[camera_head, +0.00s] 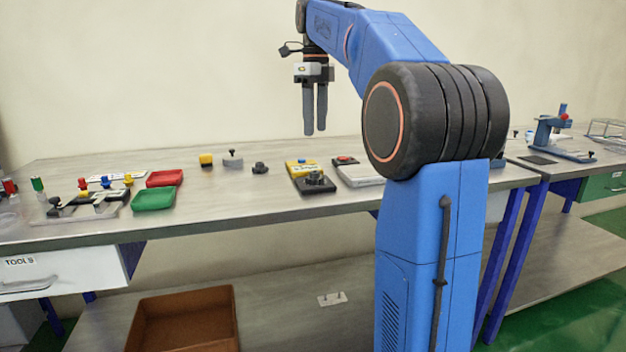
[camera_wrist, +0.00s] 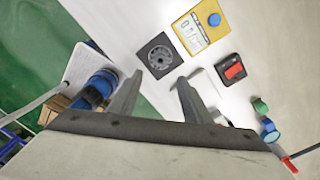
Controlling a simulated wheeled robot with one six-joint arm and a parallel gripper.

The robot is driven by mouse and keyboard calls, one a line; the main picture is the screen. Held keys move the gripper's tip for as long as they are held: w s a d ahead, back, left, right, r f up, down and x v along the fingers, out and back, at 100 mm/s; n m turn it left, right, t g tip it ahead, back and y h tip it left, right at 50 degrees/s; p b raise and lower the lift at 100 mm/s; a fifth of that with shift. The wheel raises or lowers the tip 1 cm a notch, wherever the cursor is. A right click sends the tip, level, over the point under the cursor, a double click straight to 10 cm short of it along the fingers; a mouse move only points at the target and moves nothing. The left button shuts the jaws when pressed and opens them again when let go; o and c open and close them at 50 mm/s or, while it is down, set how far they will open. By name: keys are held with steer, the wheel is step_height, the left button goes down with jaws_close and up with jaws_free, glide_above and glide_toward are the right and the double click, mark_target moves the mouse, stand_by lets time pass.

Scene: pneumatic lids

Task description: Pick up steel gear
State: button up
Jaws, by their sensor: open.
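A round dark grey part that looks like the steel gear (camera_wrist: 160,56) sits on a black square block in the wrist view. In the head view it shows as a dark piece (camera_head: 315,178) on the black block (camera_head: 319,188) near the bench's front edge. Another small dark round part (camera_head: 260,168) stands to its left, and I cannot tell whether that is a gear. My gripper (camera_head: 315,132) points down, open and empty, well above the block. In the wrist view the round part lies just beyond and between the fingertips (camera_wrist: 158,80).
A yellow unit (camera_head: 301,167) adjoins the block; its blue button (camera_wrist: 214,19) shows in the wrist view. A red switch (camera_wrist: 233,70) is nearby. Red (camera_head: 164,178) and green (camera_head: 154,199) trays lie left. A brown bin (camera_head: 185,318) is below.

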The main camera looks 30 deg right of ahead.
mark_target(315, 172)
step_height(315, 172, down, 12)
steer(key=shift+w+f, duration=0.15)
jaws_close()
stand_by(0.6)
